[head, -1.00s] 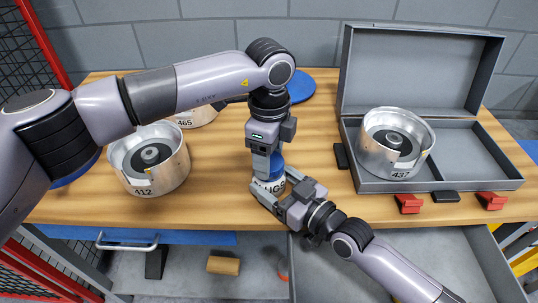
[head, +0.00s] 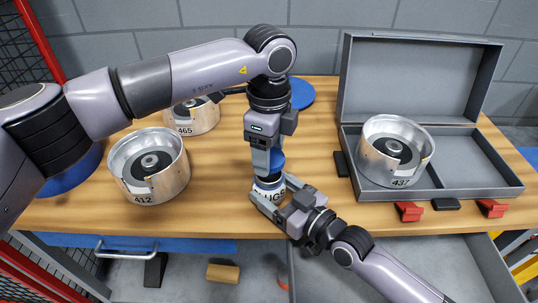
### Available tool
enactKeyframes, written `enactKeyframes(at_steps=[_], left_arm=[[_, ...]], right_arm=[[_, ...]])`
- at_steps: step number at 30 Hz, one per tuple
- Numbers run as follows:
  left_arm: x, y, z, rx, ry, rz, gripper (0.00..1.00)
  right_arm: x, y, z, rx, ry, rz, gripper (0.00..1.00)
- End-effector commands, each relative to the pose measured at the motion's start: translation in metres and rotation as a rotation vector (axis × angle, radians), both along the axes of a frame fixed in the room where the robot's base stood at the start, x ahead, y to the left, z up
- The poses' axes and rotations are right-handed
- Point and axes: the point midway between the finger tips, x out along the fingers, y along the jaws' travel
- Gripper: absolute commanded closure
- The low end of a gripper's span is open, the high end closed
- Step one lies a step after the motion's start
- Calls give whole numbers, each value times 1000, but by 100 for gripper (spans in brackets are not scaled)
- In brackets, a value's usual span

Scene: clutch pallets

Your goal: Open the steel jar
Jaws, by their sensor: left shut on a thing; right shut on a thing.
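The steel jar (head: 270,192) stands near the table's front edge, its white label partly readable as "UGS". My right gripper (head: 270,197) is shut around the jar's body from the front right. My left gripper (head: 266,172) points down from above and is shut on the blue lid (head: 278,160). The lid appears raised a little above the jar's rim. The fingers hide much of the lid and jar, so I cannot see into the jar.
Metal drums marked 412 (head: 148,172) and 465 (head: 192,118) stand to the left. Drum 437 (head: 392,155) sits in the open grey case (head: 480,198) at right. A blue disc (head: 301,94) lies behind. An open drawer is below the front edge.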

Motion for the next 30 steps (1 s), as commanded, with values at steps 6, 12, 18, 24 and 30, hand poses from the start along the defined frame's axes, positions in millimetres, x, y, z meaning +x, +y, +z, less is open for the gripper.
enactKeyframes(at_steps=[6,12,18,24,30], left_arm=[[0,0,23,0,-1,0,74],[0,0,23,0,0,0,74],[0,0,22,0,0,0,74],[0,0,22,0,0,0,74],[0,0,22,0,0,0,74]], right_arm=[[0,0,0,-1,1,0,100],[0,0,0,-1,1,0,20],[0,0,0,0,0,0,0],[-3,-3,0,0,0,0,0],[-23,-22,0,-2,2,0,0]])
